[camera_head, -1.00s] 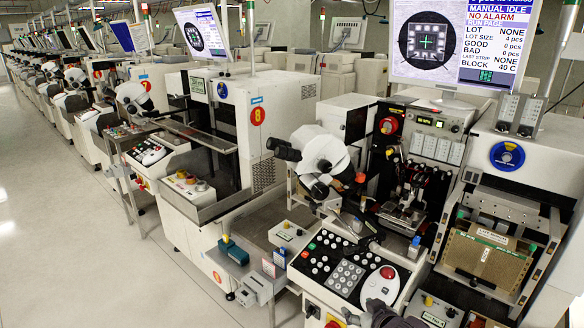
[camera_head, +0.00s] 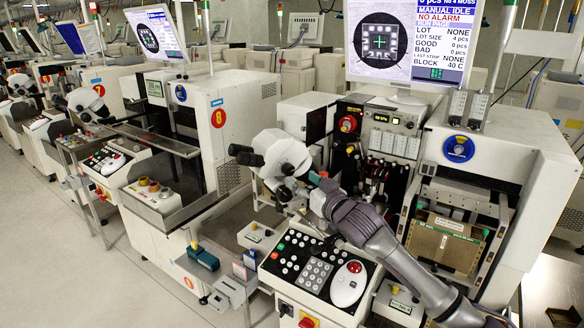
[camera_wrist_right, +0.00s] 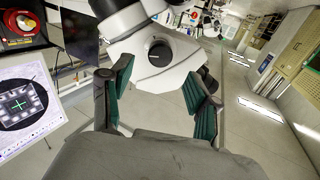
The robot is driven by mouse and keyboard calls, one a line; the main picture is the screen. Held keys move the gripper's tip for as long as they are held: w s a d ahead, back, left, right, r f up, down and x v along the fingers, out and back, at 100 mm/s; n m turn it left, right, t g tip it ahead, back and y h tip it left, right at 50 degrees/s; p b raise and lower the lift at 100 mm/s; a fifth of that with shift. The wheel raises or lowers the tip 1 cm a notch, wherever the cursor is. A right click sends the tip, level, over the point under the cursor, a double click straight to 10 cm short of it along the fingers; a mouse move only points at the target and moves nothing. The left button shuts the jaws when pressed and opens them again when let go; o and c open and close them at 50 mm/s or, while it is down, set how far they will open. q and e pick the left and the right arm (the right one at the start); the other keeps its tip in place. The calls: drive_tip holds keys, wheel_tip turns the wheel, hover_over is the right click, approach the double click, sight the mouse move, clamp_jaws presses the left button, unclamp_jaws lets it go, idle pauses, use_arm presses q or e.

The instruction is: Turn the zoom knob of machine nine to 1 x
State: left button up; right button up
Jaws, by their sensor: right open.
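The white microscope (camera_head: 280,152) with black eyepieces stands above the machine's control panel. In the right wrist view the microscope (camera_wrist_right: 178,70) fills the upper middle, and a round dark knob (camera_wrist_right: 159,53) with a light mark shows on its side. My right gripper (camera_head: 317,188) reaches in from the lower right to the right side of the microscope. In the wrist view the right gripper (camera_wrist_right: 158,78) is open, its teal-padded fingers apart on either side of the knob. I cannot tell whether they touch the microscope. The knob's scale is too small to read. My left gripper is not in view.
The keypad panel (camera_head: 318,262) with a red-topped white trackball (camera_head: 348,284) lies below my right arm. The monitor (camera_head: 410,45) stands behind. Machine eight (camera_head: 205,125) stands to the left. The floor at far left (camera_head: 60,270) is clear.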

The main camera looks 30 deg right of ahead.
sight(290, 171)
drive_tip(key=w+p, duration=0.1)
drive_tip(key=w, duration=0.4)
drive_tip(key=shift+w+d, duration=0.1)
drive_tip(key=shift+w, duration=0.25)
drive_tip(key=c, duration=1.2)
